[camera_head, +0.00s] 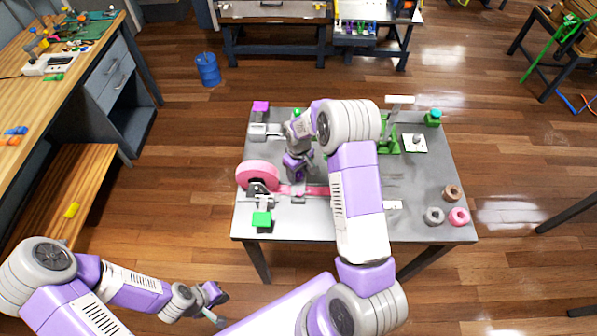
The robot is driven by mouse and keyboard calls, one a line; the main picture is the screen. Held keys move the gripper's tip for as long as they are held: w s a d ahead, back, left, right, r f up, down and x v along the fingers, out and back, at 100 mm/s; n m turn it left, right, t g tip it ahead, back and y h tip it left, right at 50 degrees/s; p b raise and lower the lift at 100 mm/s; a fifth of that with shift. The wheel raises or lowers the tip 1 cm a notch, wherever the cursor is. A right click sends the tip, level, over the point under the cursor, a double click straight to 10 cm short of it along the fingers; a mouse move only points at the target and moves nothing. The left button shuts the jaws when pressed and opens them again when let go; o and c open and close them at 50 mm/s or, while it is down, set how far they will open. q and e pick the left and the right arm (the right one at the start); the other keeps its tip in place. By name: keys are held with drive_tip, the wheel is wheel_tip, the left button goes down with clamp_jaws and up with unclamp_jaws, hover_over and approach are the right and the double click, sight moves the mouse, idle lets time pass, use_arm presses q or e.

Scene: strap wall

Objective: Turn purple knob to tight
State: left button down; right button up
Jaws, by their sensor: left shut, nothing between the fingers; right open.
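My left gripper (215,308) is low at the left, off the table, shut and empty. No tight marking is readable at this size.
A pink reel (258,175) and a green knob (261,219) are at the table's left side. Green fixtures (389,143) stand at the back right. My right arm hides the table's middle.

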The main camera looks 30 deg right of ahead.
drive_tip(key=shift+f, duration=0.35)
drive_tip(key=c, duration=1)
drive_tip(key=shift+c, duration=0.2)
